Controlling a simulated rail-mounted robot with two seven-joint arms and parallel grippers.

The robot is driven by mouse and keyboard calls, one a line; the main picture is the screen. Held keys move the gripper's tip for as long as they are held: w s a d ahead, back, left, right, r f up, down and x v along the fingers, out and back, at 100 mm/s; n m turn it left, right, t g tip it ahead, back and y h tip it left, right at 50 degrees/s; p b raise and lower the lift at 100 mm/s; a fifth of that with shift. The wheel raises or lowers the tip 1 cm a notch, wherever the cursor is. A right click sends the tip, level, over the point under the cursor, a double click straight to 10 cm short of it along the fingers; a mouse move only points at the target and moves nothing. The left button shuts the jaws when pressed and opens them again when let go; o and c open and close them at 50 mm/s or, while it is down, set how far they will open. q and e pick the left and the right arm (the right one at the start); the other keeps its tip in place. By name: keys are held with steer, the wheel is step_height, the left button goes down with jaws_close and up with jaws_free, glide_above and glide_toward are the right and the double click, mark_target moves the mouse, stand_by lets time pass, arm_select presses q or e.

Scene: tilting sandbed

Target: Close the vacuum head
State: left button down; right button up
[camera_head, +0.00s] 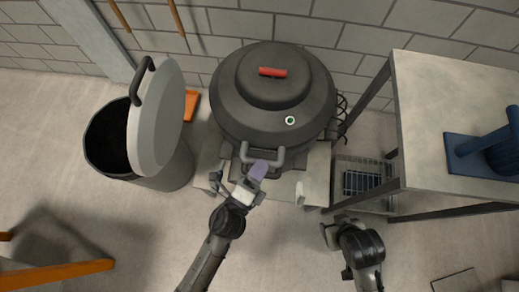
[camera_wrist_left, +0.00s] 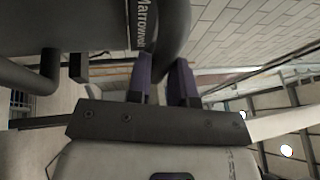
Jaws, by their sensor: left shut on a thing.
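The vacuum head (camera_head: 272,106) is a large dark grey round dome with a red grip (camera_head: 272,72) on top and a small green-ringed mark on its front. A grey U-shaped handle (camera_head: 280,156) sticks out at its front edge. My left gripper (camera_head: 258,170), with purple fingers, is at this handle. In the left wrist view its fingers (camera_wrist_left: 162,85) are shut on a dark curved bar (camera_wrist_left: 178,40) beside the lettered dark body. Whether the head sits fully down on its base is hidden. My right gripper (camera_head: 329,233) is low at right, apart from the head; its fingers are unclear.
A dark bin (camera_head: 165,172) with a tilted grey lid (camera_head: 155,120) stands at left. A table (camera_head: 440,100) with a blue object (camera_head: 480,150) stands at right, a wire basket (camera_head: 362,182) beside its legs. A brick wall is behind. Floor in front is mostly clear.

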arm_select(q)
steer(key=shift+a+f, duration=0.1)
steer(key=shift+f, duration=0.5)
steer(key=c, duration=1.4)
jaws_free()
steer(key=o, duration=0.4)
steer(key=shift+w+r, duration=0.1)
steer(key=shift+r, duration=0.1)
steer(key=p+v, duration=0.1)
steer(key=v, duration=1.3)
steer(key=shift+r, duration=0.1)
